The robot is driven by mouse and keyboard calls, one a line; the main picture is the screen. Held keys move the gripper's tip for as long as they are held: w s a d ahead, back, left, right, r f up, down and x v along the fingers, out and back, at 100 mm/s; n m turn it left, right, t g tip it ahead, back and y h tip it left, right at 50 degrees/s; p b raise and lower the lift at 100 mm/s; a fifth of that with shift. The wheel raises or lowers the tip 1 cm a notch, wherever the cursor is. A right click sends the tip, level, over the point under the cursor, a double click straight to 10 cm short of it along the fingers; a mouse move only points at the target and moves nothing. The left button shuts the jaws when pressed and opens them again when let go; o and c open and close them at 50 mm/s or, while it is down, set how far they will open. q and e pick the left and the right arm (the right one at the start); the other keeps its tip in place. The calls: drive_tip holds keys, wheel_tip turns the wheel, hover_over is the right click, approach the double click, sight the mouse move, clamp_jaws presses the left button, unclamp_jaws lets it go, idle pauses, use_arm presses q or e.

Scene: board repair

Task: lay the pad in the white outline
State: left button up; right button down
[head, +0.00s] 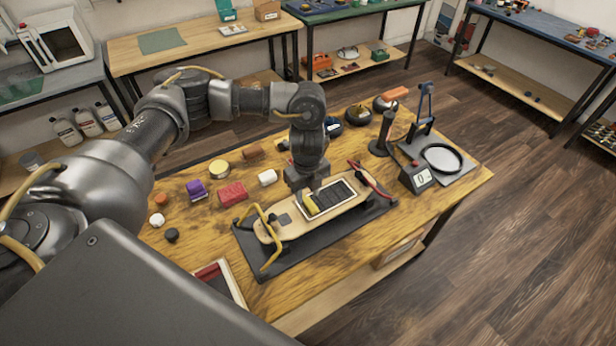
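A pale wooden board (268,233) lies on a dark mat (318,244) on the wooden workbench. A white outline (352,204) is marked on the board's right half. Dark strips (338,194) lie side by side inside it. A yellow piece (309,203) is at the outline's left end, directly below my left gripper (307,189). The gripper points down at the board, and its fingertips are too small and partly hidden to tell whether they hold the yellow piece. A small dark square (284,219) is on the board left of the outline. My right gripper is not in view.
A yellow clamp (270,241) crosses the board's left end; a red-handled tool (371,181) is at its right.

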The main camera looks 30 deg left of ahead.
use_arm(q)
wheel_tip(320, 180, up, 8)
idle(0.7)
